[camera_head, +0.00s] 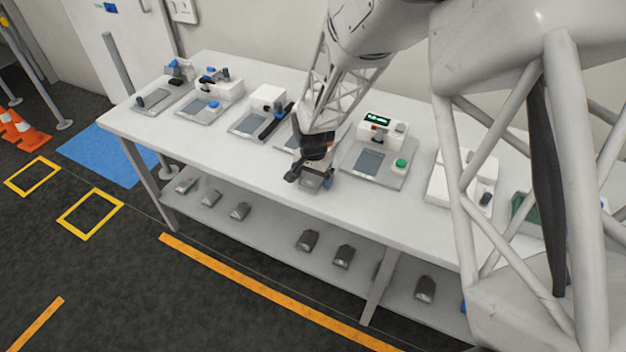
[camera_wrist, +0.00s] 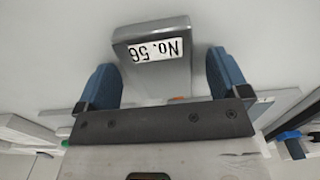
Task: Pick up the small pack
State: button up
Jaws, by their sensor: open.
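The small pack (camera_wrist: 152,75) is a grey block with a white label reading "No. 56", upside down in the wrist view. In the head view the pack (camera_head: 311,184) is on the white table (camera_head: 250,165) near its front edge, partly hidden by my gripper (camera_head: 310,178). In the wrist view my gripper (camera_wrist: 162,82) is open, with one blue finger on each side of the pack. A gap shows between the pack and each finger. I cannot tell how far down the fingers reach.
Several grey devices stand along the table, including one with a green button (camera_head: 400,163) just right of my gripper. A lower shelf (camera_head: 270,230) holds several small dark packs. Orange cones (camera_head: 22,130) stand on the floor at far left.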

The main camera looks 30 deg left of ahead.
aim_at(313, 178)
jog(key=c, duration=1.1)
jog(key=shift+r, duration=0.1)
jog(key=shift+r, duration=0.8)
notch_tip(313, 178, up, 2)
jog(key=s+d, duration=0.3)
jog(key=s, duration=0.1)
jog(key=s+d, duration=0.4)
jog(key=s+d+r, duration=0.1)
jog(key=s+d, duration=0.2)
jog(key=s, duration=0.1)
jog(key=shift+d+r, duration=0.1)
jog(key=shift+d, duration=0.15)
